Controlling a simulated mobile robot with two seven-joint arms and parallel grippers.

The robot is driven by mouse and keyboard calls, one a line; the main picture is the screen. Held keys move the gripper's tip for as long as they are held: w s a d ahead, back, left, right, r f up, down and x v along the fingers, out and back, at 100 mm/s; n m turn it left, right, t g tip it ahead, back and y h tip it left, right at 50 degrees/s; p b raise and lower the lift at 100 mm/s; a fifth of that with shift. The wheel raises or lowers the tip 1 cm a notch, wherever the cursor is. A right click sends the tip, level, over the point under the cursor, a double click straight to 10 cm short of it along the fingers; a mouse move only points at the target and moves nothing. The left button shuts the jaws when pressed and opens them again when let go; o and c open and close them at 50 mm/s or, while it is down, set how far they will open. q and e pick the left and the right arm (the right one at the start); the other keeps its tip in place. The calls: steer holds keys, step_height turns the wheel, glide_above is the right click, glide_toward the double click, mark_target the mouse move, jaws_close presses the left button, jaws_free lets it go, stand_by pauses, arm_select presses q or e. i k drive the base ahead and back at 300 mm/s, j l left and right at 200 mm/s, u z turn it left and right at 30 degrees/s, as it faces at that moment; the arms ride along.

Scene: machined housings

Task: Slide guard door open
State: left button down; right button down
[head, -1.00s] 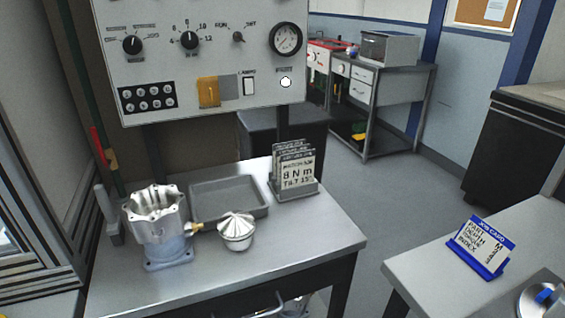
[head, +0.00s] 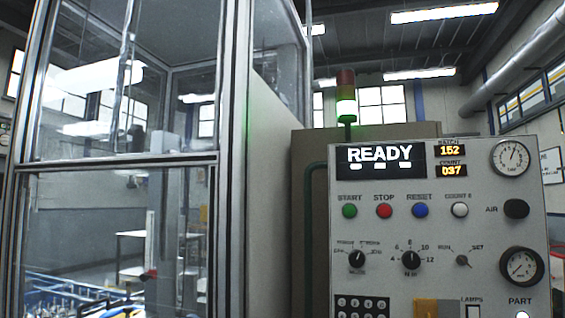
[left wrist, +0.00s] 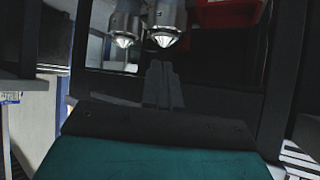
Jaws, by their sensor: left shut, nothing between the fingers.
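The glazed guard (head: 120,163) fills the left of the head view, with aluminium posts and a cross rail around clear panels. Its front panels stand across the enclosure; I cannot make out a handle or which edge is the door's. In the left wrist view my left gripper (left wrist: 163,82) is shut and empty, its fingers side by side. It is in front of a dark framed opening with two shiny cone-tipped metal parts above and beyond the fingertips. I cannot tell whether it touches anything. Neither gripper shows in the head view, and my right gripper is in no view.
A grey control panel (head: 440,220) stands right of the guard, with a lit READY display (head: 380,160), coloured buttons, knobs and gauges. A signal tower (head: 346,100) glows green. A red object (left wrist: 228,12) is at the top of the left wrist view.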

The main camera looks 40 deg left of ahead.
mark_target(211, 159)
steer(key=u, duration=2.1)
steer(key=j+u, duration=0.25)
